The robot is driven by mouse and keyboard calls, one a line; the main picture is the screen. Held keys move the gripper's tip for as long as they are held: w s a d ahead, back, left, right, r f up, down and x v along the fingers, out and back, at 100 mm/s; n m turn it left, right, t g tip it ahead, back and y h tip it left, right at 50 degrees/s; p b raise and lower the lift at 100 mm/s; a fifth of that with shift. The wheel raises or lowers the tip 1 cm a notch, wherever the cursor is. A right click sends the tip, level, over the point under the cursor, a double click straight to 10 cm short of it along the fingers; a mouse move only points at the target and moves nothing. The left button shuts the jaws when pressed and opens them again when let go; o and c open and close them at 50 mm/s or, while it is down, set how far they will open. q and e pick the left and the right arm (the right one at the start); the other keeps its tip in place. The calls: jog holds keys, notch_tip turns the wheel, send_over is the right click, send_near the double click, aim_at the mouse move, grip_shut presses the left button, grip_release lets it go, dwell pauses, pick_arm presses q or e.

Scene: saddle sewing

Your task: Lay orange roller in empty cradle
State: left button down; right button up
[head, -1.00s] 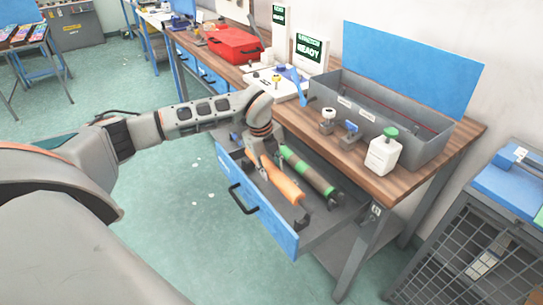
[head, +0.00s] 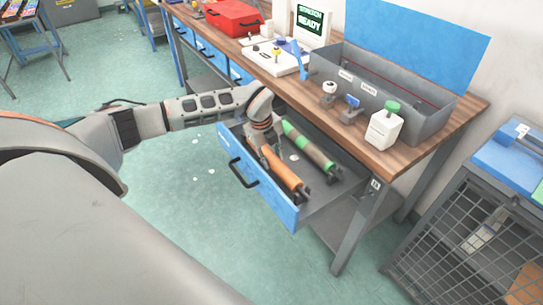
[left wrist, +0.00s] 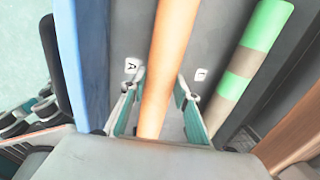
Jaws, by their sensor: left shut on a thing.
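The orange roller (head: 286,174) is inside the open drawer, roughly parallel to the green and brown banded roller (head: 312,150). Its near end is at a dark support (head: 303,194) close to the drawer front; I cannot tell whether it rests fully in the cradle. My left gripper (head: 266,150) is shut on the orange roller near its far end. In the left wrist view, the teal fingers (left wrist: 158,112) stand on both sides of the orange roller (left wrist: 168,55). The banded roller (left wrist: 252,50) lies to the right. The far cradle support is hidden by my gripper. My right gripper is out of view.
The blue drawer front (head: 282,212) and its side walls bound the space. The wooden bench top (head: 400,158) overhangs the drawer's back, carrying a grey box (head: 430,115) and a white bottle (head: 382,128).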

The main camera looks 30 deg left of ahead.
pick_arm(q)
jog(key=c, duration=1.5)
grip_release()
jog(key=shift+f, duration=0.1)
jog(key=r, duration=0.4)
jog(key=s+r, duration=0.1)
jog(key=r, duration=0.3)
jog(key=s+a+r, duration=0.1)
jog(key=r, duration=0.3)
jog(key=shift+s, duration=0.15)
jog(key=shift+s, duration=0.1)
